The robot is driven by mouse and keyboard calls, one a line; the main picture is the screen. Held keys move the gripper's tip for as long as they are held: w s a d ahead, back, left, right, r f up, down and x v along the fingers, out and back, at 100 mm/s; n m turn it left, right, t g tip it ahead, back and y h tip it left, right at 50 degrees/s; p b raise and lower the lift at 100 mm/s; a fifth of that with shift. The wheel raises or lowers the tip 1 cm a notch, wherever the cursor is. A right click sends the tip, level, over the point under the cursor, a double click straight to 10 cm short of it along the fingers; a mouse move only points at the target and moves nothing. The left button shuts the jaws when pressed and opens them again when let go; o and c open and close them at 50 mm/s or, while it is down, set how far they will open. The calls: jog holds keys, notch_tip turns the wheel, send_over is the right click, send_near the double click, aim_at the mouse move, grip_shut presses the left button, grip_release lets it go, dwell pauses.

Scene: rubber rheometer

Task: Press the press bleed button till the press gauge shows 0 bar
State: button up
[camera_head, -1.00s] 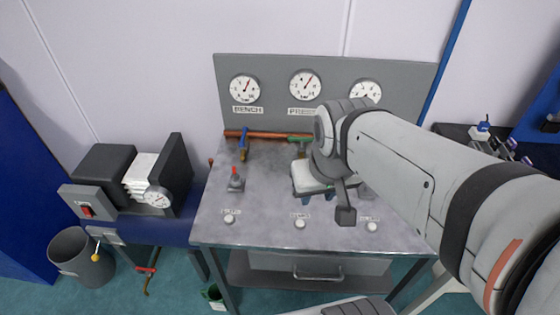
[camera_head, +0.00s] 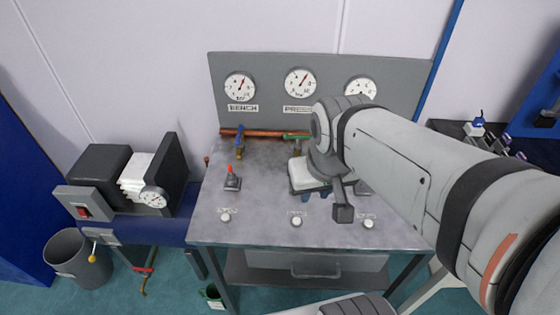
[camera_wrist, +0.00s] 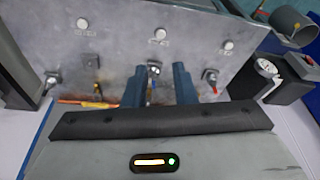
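The press gauge (camera_head: 300,83), labelled PRESS, is the middle dial on the grey panel. My gripper (camera_head: 316,197) is open and empty above the bench, behind this button. In the wrist view its two blue fingers (camera_wrist: 158,70) are apart, with a small lever switch visible beyond them.
Similar white buttons stand left (camera_head: 225,216) and right (camera_head: 368,224). A red-tipped switch (camera_head: 231,178) is on the left of the bench (camera_head: 258,190). A copper pipe (camera_head: 265,134) with valves runs along the back. My arm partly hides the right gauge (camera_head: 360,90). A bin (camera_head: 75,255) stands left.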

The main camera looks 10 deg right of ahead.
grip_shut()
dwell(1.4)
